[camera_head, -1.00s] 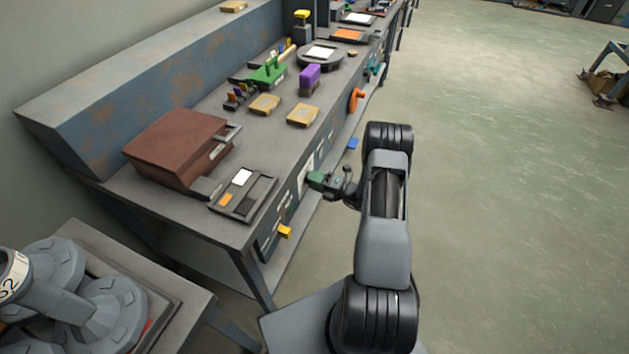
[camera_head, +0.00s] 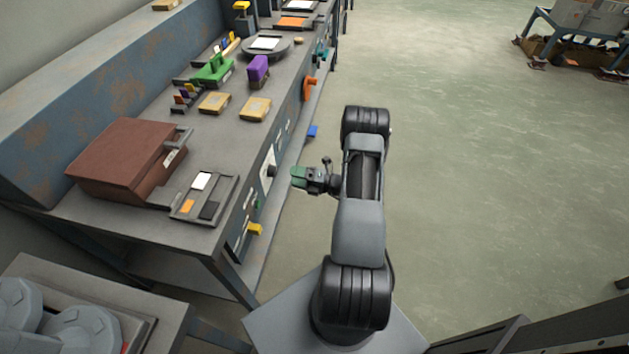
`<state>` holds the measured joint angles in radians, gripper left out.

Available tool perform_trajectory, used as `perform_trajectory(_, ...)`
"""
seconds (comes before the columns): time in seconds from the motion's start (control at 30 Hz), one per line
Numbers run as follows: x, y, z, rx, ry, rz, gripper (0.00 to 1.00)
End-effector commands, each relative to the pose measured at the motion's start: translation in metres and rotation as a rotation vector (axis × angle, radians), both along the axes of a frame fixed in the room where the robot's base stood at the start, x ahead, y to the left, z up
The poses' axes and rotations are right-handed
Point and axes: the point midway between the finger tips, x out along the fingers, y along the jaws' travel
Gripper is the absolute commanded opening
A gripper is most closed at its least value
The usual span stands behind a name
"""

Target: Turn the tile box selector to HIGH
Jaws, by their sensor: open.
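A pale panel on the bench's front face carries a dark knob (camera_head: 269,170), which may be the tile box selector. Its labels and pointer direction are too small to read. My gripper (camera_head: 298,177), with green fingers, is in front of the bench, just right of the knob in the picture. It is open and appears empty, with a visible gap between it and the panel. A brown box (camera_head: 127,158) with a dark handle sits on the bench top; I cannot tell whether it is the tile box.
The bench front also bears a yellow handle (camera_head: 254,229), an orange handle (camera_head: 310,88) and a blue piece (camera_head: 312,131). A tray (camera_head: 205,196) with small tiles lies on the bench's near end. A side table stands at lower left. Open floor (camera_head: 470,170) lies to the right.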

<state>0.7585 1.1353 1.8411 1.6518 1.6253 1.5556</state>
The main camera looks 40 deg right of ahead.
Motion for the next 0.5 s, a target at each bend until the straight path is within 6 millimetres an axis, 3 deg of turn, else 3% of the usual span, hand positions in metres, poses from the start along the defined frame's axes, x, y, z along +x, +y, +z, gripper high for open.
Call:
perform_trajectory(0.2,-0.03,-0.028,-0.003,0.001,0.0,-0.004,0.68)
perform_trajectory(0.5,-0.051,-0.047,-0.005,0.0,0.0,0.0,0.68)
